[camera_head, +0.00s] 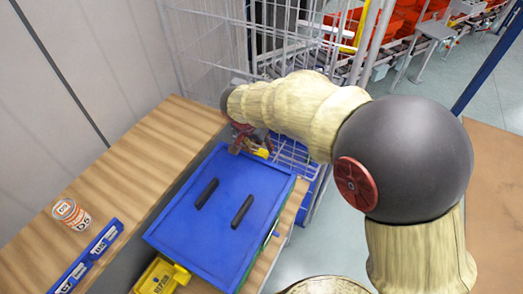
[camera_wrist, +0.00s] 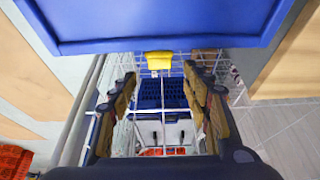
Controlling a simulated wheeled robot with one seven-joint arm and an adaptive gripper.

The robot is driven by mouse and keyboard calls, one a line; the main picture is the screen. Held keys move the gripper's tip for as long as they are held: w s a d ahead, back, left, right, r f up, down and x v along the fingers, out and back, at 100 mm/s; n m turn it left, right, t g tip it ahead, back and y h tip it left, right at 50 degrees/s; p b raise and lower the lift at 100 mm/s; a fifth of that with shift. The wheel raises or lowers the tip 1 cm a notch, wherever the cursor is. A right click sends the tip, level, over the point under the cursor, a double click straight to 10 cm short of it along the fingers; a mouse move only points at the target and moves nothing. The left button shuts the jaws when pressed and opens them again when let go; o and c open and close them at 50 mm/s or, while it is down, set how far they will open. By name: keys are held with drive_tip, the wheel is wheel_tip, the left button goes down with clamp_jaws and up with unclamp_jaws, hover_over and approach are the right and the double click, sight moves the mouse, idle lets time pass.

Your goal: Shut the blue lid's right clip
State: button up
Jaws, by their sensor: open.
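The blue lid (camera_head: 215,222) lies flat with two dark handles on top. One yellow clip (camera_head: 160,278) is at its near end, at the bottom of the head view. Another yellow clip (camera_head: 263,153) is at its far end, partly hidden by my gripper (camera_head: 248,140). In the wrist view, the blue lid (camera_wrist: 165,20) fills the top, and this yellow clip (camera_wrist: 158,60) sticks out below its edge. My gripper (camera_wrist: 160,95) is open and empty, its fingers left and right of the clip's line, apart from it. I cannot tell whether the clip is latched.
A wooden bench (camera_head: 120,190) runs along the left wall, with a can (camera_head: 71,213) and a blue label strip (camera_head: 88,258) on it. A wire cage cart (camera_head: 215,50) stands close behind the lid's far end. Open floor (camera_head: 335,235) lies to the right.

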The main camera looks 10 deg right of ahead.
sight(263, 151)
drive_tip(key=b+x, duration=0.1)
drive_tip(key=x, duration=0.5)
drive_tip(key=shift+c, duration=1.2)
drive_tip(key=c, duration=0.9)
